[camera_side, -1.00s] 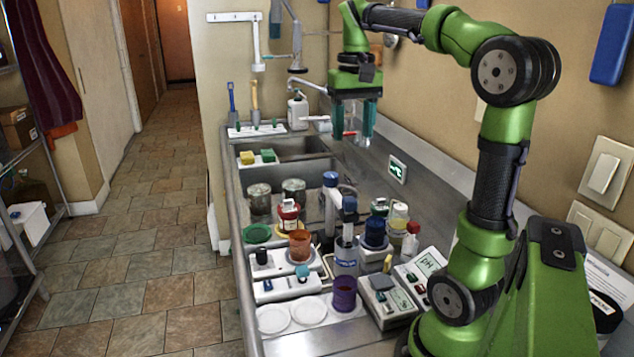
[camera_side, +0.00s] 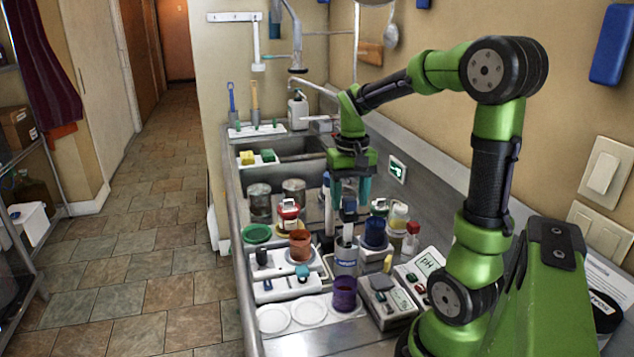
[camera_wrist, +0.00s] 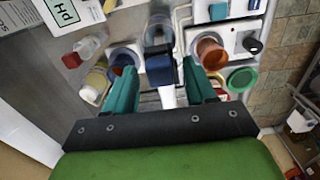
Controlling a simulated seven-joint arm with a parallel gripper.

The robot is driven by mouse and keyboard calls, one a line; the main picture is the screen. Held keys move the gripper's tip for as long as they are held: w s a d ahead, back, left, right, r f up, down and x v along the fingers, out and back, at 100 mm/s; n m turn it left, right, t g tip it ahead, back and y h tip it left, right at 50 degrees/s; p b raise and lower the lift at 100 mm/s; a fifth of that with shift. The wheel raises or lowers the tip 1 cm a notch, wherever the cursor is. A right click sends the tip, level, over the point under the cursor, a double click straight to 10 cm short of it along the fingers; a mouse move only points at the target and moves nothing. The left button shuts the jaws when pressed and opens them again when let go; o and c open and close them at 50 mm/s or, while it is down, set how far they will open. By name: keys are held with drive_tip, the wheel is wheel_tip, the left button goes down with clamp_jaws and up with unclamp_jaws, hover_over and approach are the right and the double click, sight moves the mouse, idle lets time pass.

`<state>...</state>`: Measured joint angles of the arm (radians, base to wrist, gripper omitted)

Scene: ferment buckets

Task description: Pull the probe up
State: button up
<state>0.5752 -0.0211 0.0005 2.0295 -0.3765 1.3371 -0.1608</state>
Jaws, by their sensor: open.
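The probe has a dark blue head (camera_side: 349,208) and stands upright over a clear cylinder with a blue label (camera_side: 345,260). In the wrist view the dark blue head (camera_wrist: 161,70) lies between the fingertips, with the clear vessel (camera_wrist: 158,30) beyond it. My gripper (camera_side: 351,198) points down just above the probe, its two teal fingers apart. In the wrist view my gripper (camera_wrist: 163,92) has one finger on each side of the head, with gaps showing. Whether the fingers are level with the head is hard to tell. The probe's lower end is not clear.
An orange cup (camera_side: 300,246), a purple cup (camera_side: 344,294), a dark blue jar (camera_side: 375,234) and several bottles crowd around the probe. A pH meter (camera_side: 428,264) lies to the right. White dishes (camera_side: 291,311) lie at the front. The sink (camera_side: 285,150) is behind.

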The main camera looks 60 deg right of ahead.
clamp_jaws()
drive_tip(key=shift+r, duration=3.15)
unclamp_jaws()
drive_tip(key=shift+f, duration=0.1)
wheel_tip(320, 180, up, 17)
drive_tip(key=shift+f, duration=0.1)
